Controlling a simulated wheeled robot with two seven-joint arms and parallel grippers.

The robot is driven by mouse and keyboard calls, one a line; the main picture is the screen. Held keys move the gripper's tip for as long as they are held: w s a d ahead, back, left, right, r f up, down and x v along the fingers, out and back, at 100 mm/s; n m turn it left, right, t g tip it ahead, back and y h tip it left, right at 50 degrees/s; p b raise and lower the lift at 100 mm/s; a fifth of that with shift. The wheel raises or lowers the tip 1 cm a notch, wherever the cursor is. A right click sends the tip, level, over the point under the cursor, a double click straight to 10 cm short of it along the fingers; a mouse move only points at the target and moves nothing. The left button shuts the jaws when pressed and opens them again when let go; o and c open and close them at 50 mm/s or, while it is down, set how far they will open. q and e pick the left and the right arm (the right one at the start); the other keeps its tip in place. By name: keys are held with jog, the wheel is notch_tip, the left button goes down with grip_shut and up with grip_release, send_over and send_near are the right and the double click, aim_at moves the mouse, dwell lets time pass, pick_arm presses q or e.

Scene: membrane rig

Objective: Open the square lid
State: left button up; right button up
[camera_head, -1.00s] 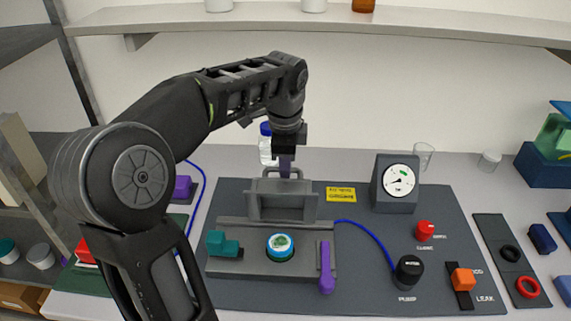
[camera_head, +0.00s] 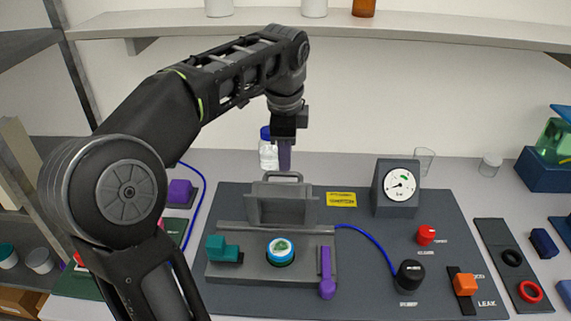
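The square lid (camera_head: 284,210) is grey and stands raised on its hinge at the back of the grey rig base (camera_head: 228,265). Its handle (camera_head: 283,175) shows at the top edge. My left gripper (camera_head: 285,168) points down just above and behind the handle, apart from it as far as I can see. In front of the lid, a round blue-rimmed cell with a green and white top (camera_head: 280,250) lies uncovered. My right gripper is not in view.
A teal block (camera_head: 224,249) and a purple lever (camera_head: 326,273) flank the cell. A gauge (camera_head: 399,185), black knob (camera_head: 409,274), red knob (camera_head: 426,234) and orange block (camera_head: 465,284) are at right. A bottle (camera_head: 268,150) stands behind my gripper.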

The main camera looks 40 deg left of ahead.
aim_at(270, 173)
pick_arm(q)
jog(key=shift+s+d+r, duration=0.1)
jog(key=shift+r, duration=0.5)
jog(key=shift+s+d+r, duration=0.1)
jog(key=shift+r, duration=0.45)
jog(key=shift+c, duration=0.3)
jog(key=shift+s+a+f, duration=0.1)
jog(key=shift+a+f, duration=0.05)
jog(key=shift+a, duration=0.1)
jog(key=shift+c, duration=0.8)
jog(key=shift+n, duration=0.6)
jog(key=a+f, duration=0.1)
jog(key=a+f+b, duration=0.1)
jog(key=a, duration=0.1)
jog(key=shift+s+a, duration=0.2)
jog(key=shift+s, duration=0.2)
jog(key=c, duration=0.4)
jog(key=shift+w+a+n+y+b, duration=0.2)
jog(key=shift+n+b, duration=0.1)
jog(key=shift+n, duration=0.25)
jog(key=shift+w+a+n+y+b, duration=0.15)
jog(key=shift+n+b, duration=0.1)
jog(key=shift+n, duration=0.3)
grip_shut()
jog(key=w+d+r+n+t, duration=0.1)
jog(key=w+d+r+n, duration=0.1)
jog(key=n, duration=1.2)
jog(key=shift+w+r+b, duration=0.35)
jog(key=shift+w+r, duration=0.45)
jog(key=shift+r, duration=0.4)
